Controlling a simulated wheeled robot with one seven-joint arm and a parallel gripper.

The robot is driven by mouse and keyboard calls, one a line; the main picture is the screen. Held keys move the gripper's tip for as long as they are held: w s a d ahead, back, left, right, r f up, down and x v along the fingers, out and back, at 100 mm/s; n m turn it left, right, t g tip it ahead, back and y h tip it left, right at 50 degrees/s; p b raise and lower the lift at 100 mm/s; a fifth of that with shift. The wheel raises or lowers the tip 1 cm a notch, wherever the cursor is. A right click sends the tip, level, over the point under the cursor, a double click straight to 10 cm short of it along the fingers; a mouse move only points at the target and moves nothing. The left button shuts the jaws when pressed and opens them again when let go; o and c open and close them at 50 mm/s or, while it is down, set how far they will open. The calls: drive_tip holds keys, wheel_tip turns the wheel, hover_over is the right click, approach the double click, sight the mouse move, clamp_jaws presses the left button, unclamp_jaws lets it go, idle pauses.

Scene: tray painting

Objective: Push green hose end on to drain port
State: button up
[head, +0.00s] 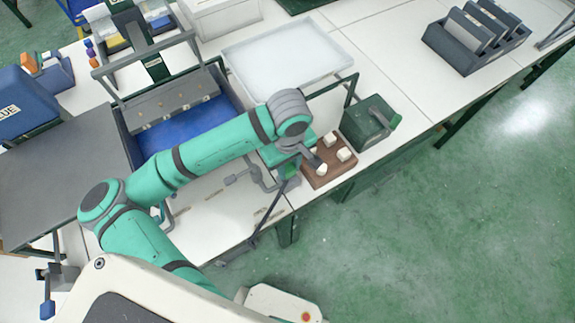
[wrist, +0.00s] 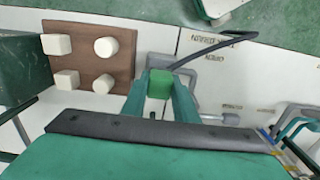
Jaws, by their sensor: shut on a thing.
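My gripper (wrist: 160,92) is shut on the green hose end (wrist: 159,84), which sits between its two teal fingers in the wrist view. The black hose (wrist: 205,52) runs from it to the upper right. In the head view the green hose end (head: 291,170) shows below my wrist, with the black hose (head: 262,225) trailing down over the table's front edge. Grey pipework with a lever (wrist: 228,118) lies just right of my gripper, and also shows in the head view (head: 250,177). I cannot tell which part is the drain port or whether the hose end touches it.
A brown board (head: 318,180) with several white blocks is close by on the right. A dark green box (head: 368,122) stands beyond it. A blue-floored tray (head: 190,128) lies behind my arm, and a white tray (head: 285,60) at the back. The bench front is fairly clear.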

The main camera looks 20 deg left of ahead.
drive_tip(key=shift+f, duration=1.1)
idle(0.8)
drive_tip(key=o, duration=1.5)
drive_tip(key=shift+o, duration=0.2)
drive_tip(key=shift+s+r, duration=0.15)
drive_tip(key=shift+r, duration=2.85)
wheel_tip(320, 180, up, 11)
drive_tip(key=shift+f, duration=0.1)
